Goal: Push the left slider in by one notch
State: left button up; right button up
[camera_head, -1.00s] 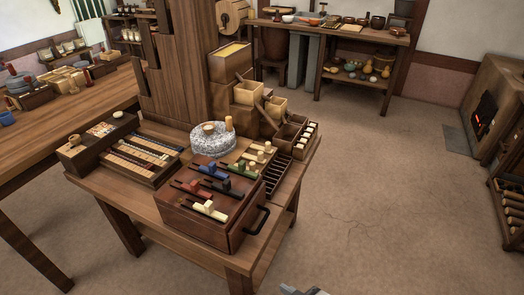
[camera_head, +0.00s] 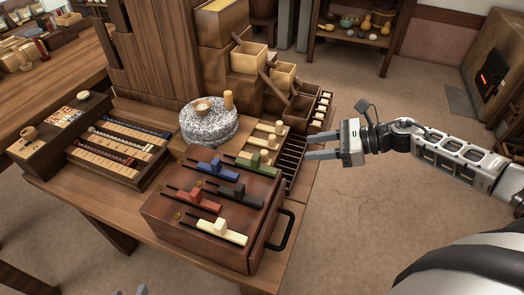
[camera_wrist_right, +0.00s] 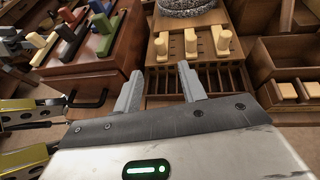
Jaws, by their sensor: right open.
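A small board (camera_head: 252,150) bears three pale wooden sliders side by side; in the right wrist view there is a left slider (camera_wrist_right: 160,47), a middle one (camera_wrist_right: 190,43) and a right one (camera_wrist_right: 222,40). A brown box (camera_head: 230,258) beside it has several coloured sliders in slots: red (camera_head: 202,201), blue (camera_head: 218,171), green (camera_head: 257,164), black (camera_head: 240,194) and cream (camera_head: 218,231). I cannot tell which set is meant. My right gripper (camera_head: 306,147) is open and empty, right of the board and apart from it. A grey tip at the bottom edge is perhaps my left gripper (camera_head: 143,290).
A slotted rack (camera_head: 292,157) lies at the board's near side. A black handle (camera_head: 283,231) sticks out of the brown box. A round stone quern (camera_head: 209,125) and pale open boxes (camera_head: 250,56) stand behind. The floor at right is clear.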

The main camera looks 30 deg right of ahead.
aim_at(265, 152)
jog(key=x, duration=1.4)
grip_shut()
